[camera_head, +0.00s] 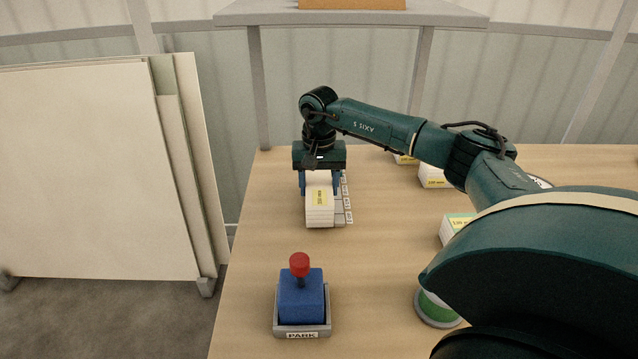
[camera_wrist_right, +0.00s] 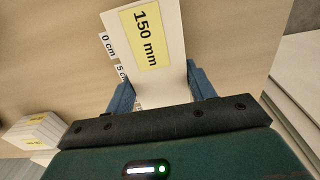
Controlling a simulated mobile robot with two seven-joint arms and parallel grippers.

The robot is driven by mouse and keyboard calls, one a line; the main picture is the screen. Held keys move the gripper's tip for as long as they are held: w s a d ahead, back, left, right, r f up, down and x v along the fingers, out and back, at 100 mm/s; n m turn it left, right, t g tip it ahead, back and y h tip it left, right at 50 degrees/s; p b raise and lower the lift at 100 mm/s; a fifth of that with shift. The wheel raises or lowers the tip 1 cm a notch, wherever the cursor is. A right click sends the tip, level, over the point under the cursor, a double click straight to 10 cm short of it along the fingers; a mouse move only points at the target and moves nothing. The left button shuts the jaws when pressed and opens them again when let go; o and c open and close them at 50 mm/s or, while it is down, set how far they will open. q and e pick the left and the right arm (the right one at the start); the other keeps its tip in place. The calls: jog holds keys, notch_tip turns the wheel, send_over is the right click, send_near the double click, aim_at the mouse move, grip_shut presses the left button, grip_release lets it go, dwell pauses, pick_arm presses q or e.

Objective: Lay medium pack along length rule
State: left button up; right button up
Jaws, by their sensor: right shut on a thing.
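The medium pack is a white stack with a yellow label (camera_head: 320,212). In the right wrist view the pack (camera_wrist_right: 172,62) reads "150 mm". My right gripper (camera_head: 320,184) is shut on the pack, with one blue finger on each side of its far part. The length rule (camera_head: 347,203) runs along the pack's right side on the table. In the wrist view its tags (camera_wrist_right: 108,45) read "0 cm" and "5 cm", beside the pack. I cannot tell whether the pack touches the table. My left gripper is not in view.
A blue block with a red knob (camera_head: 301,293) sits in a grey tray marked "PARK" nearer me. More white packs (camera_head: 434,178) stand to the right, partly behind my right arm. A green round item (camera_head: 437,307) is near it. Pale panels (camera_head: 90,170) stand left.

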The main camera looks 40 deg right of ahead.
aim_at(319, 184)
jog(key=shift+f, duration=0.45)
jog(key=o, duration=1.3)
notch_tip(319, 184, up, 13)
jog(key=shift+r, duration=0.15)
